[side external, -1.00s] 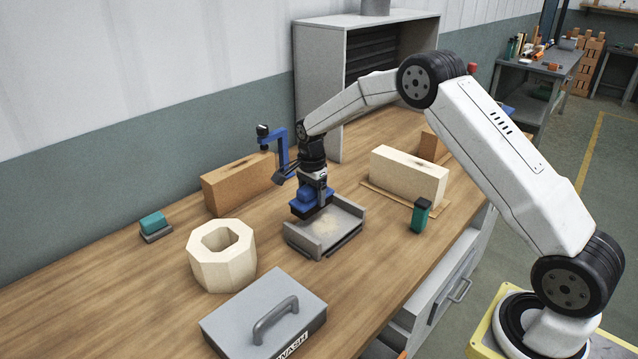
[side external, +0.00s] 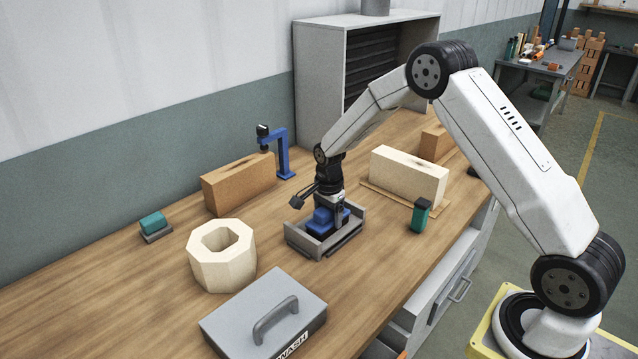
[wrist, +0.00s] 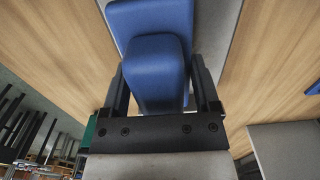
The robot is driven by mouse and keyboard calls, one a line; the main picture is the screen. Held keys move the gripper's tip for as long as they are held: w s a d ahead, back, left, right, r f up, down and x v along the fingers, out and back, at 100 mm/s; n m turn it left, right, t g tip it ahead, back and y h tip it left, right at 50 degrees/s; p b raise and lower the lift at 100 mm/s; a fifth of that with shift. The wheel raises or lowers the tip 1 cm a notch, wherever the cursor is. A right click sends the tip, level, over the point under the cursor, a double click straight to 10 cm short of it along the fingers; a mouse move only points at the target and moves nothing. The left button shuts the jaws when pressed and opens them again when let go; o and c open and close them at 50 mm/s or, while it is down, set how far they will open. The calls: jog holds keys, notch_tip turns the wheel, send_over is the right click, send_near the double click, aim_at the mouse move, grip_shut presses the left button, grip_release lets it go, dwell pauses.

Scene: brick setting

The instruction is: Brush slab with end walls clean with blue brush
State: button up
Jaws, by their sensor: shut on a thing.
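The grey slab with end walls (side external: 350,218) lies on the wooden bench. My gripper (side external: 328,208) is over it, shut on the blue brush (side external: 323,217). The brush is low between the end walls, over the slab floor; whether its bristles touch the floor I cannot tell. In the wrist view the blue brush (wrist: 155,60) sits between the two dark fingers, with part of the grey slab (wrist: 215,35) beneath it. The dust on the slab floor is hidden now by brush and gripper.
A cream octagonal block (side external: 222,262) and a grey lidded box (side external: 265,315) stand in front. A tan brick (side external: 238,183) and blue stand (side external: 283,155) are behind. A cream brick (side external: 408,175) and green-black object (side external: 420,215) are at right. A green-topped sponge-like block (side external: 154,224) lies left.

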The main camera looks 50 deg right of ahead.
jog(key=shift+s, duration=1.35)
jog(key=shift+w, duration=4.05)
jog(key=shift+w+d, duration=0.15)
jog(key=shift+d, duration=0.65)
jog(key=shift+s, duration=4.1)
jog(key=shift+w+a, duration=0.1)
jog(key=shift+w, duration=4)
notch_tip(320, 180, up, 8)
